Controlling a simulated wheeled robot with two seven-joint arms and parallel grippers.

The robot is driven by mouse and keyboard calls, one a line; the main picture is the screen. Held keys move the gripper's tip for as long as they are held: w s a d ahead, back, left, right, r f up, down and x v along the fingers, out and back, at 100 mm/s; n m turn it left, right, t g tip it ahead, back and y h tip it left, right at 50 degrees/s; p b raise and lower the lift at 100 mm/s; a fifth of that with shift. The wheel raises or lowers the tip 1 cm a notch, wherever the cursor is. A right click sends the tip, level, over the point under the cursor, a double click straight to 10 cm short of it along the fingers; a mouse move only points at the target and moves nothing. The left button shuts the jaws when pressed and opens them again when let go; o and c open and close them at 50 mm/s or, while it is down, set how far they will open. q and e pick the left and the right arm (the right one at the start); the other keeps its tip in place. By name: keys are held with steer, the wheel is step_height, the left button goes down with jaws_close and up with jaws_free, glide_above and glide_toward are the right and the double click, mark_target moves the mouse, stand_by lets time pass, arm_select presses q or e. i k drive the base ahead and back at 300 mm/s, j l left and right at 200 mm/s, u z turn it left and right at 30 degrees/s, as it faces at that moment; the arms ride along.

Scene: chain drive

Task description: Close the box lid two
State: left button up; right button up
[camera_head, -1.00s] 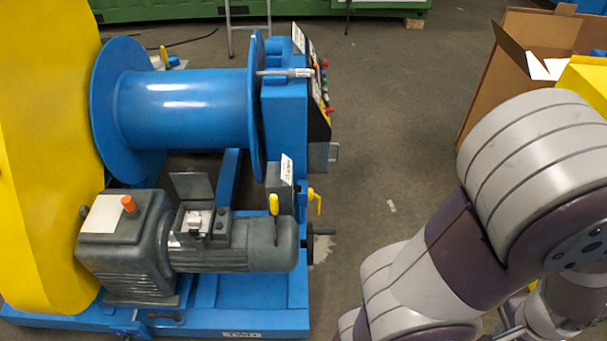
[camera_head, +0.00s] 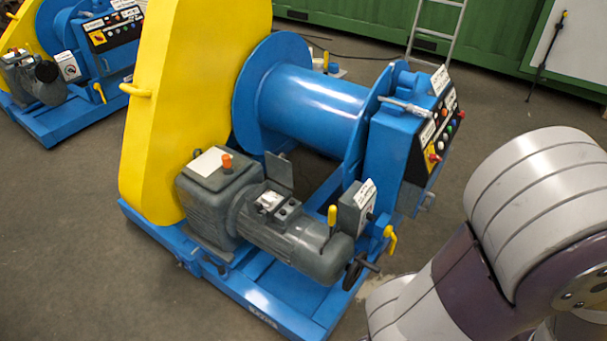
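A grey motor (camera_head: 295,241) with a gearbox (camera_head: 211,190) sits on the blue base of a winch machine in the middle of the head view. On top of the motor is a small terminal box (camera_head: 270,201) with light parts showing inside. Its thin grey lid (camera_head: 279,173) stands raised at the box's back side, so this box is open. I cannot read a label that marks it as box two. My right arm fills the lower right, but its gripper is out of the picture. My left gripper is not in the picture either.
The blue drum (camera_head: 312,105) and yellow guard (camera_head: 180,110) rise behind the motor. A control panel (camera_head: 437,130) and a yellow-handled lever (camera_head: 391,238) stand at the right. A second similar machine (camera_head: 72,70) is at the upper left. Grey floor (camera_head: 90,230) is clear at lower left.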

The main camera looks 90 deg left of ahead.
mark_target(278, 169)
steer(key=i+j+u, duration=0.25)
steer(key=i+u, duration=0.2)
steer(key=i+j+u, duration=0.15)
steer(key=i+u, duration=1.05)
steer(key=u, duration=0.15)
steer(key=i+u, duration=0.4)
steer(key=i+l+u, duration=0.15)
steer(key=u, duration=0.25)
steer(key=i+l+u, duration=0.35)
steer(key=i+u, duration=0.15)
steer(key=u, duration=0.3)
steer(key=i+l+u, duration=0.15)
steer(key=u, duration=0.3)
steer(key=i+l+u, duration=0.15)
steer(key=u, duration=0.3)
steer(key=i+l+u, duration=0.1)
steer(key=u, duration=0.35)
steer(key=l+u, duration=0.45)
steer(key=u, duration=0.85)
steer(key=i+u, duration=0.15)
steer(key=u, duration=0.2)
